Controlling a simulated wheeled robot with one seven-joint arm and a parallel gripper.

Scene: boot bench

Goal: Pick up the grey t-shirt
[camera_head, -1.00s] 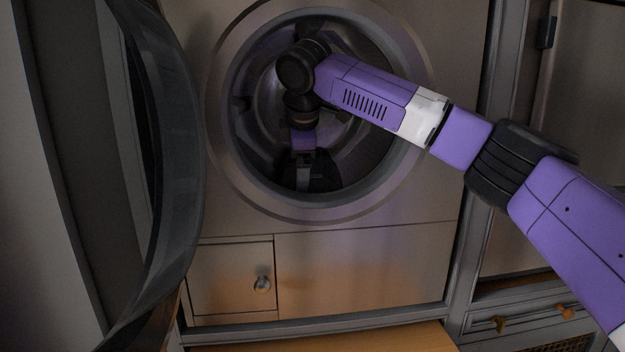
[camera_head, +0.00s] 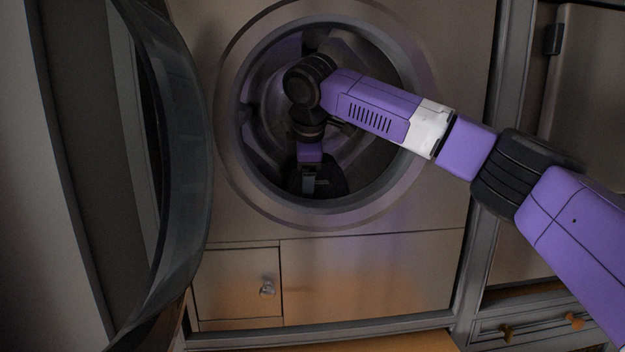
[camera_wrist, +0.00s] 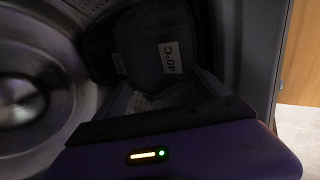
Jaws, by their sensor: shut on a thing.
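A dark grey cloth (camera_head: 328,181), which looks like the grey t-shirt, lies low in the open washing machine drum (camera_head: 365,150). In the wrist view the dark cloth (camera_wrist: 140,42) shows as a bundle with a white tag (camera_wrist: 170,57) reading 40°C. My gripper (camera_head: 309,184) reaches down inside the drum and is shut on the cloth. The wrist's dark edge hides much of the grip in the wrist view, and the dim light blurs the cloth's outline.
The round door rim (camera_head: 228,130) surrounds my arm closely. The machine's glass door (camera_head: 183,150) stands open at the left. Cabinet drawers (camera_head: 540,328) are at the lower right.

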